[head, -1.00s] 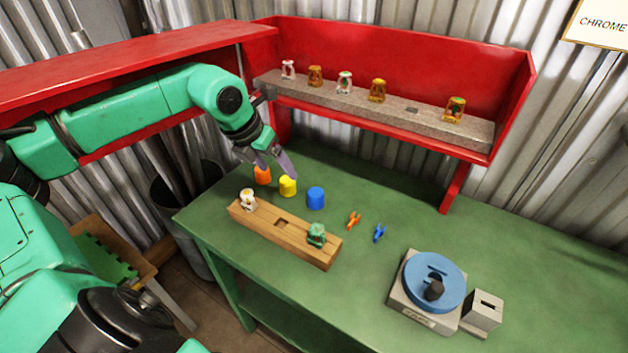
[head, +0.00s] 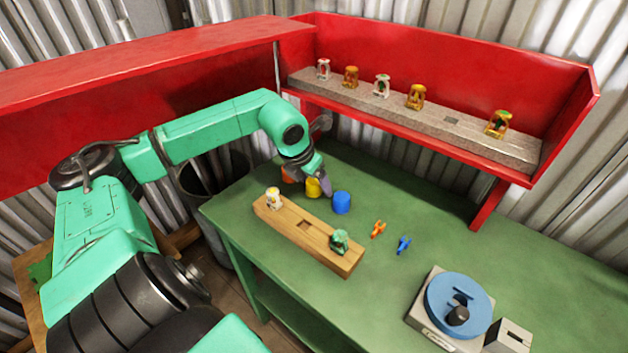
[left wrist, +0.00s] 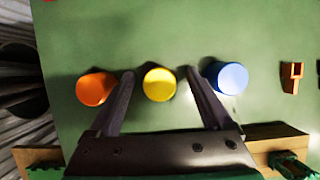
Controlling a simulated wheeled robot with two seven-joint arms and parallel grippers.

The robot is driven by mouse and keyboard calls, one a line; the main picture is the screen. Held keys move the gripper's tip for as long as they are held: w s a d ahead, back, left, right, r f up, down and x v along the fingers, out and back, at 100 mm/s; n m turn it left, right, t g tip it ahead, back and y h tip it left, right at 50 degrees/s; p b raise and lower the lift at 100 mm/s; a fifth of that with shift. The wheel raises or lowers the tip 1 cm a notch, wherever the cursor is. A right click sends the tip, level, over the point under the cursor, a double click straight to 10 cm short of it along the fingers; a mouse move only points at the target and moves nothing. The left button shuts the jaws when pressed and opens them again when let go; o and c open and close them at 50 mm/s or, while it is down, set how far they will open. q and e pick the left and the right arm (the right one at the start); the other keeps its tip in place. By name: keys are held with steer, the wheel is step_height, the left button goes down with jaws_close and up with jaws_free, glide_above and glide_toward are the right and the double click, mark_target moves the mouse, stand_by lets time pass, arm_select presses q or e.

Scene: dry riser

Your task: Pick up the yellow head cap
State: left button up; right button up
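The yellow head cap (head: 313,187) stands on the green table between an orange cap (head: 288,176) and a blue cap (head: 341,203). My left gripper (head: 316,183) is low over it and hides part of the yellow and orange caps in the head view. In the left wrist view the yellow cap (left wrist: 159,84) lies between the two open fingertips of my left gripper (left wrist: 158,76), with a gap on each side. The left fingertip is beside the orange cap (left wrist: 96,87) and the right one is close to the blue cap (left wrist: 227,77). My right gripper is not in view.
A wooden block (head: 310,236) with a white-yellow head and a green head (head: 340,241) stands in front of the caps. Orange (head: 378,229) and blue (head: 404,245) clips lie to the right. A red shelf (head: 440,60) stands behind.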

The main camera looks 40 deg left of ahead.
arm_select(q)
jaws_close()
steer(key=shift+r, duration=0.1)
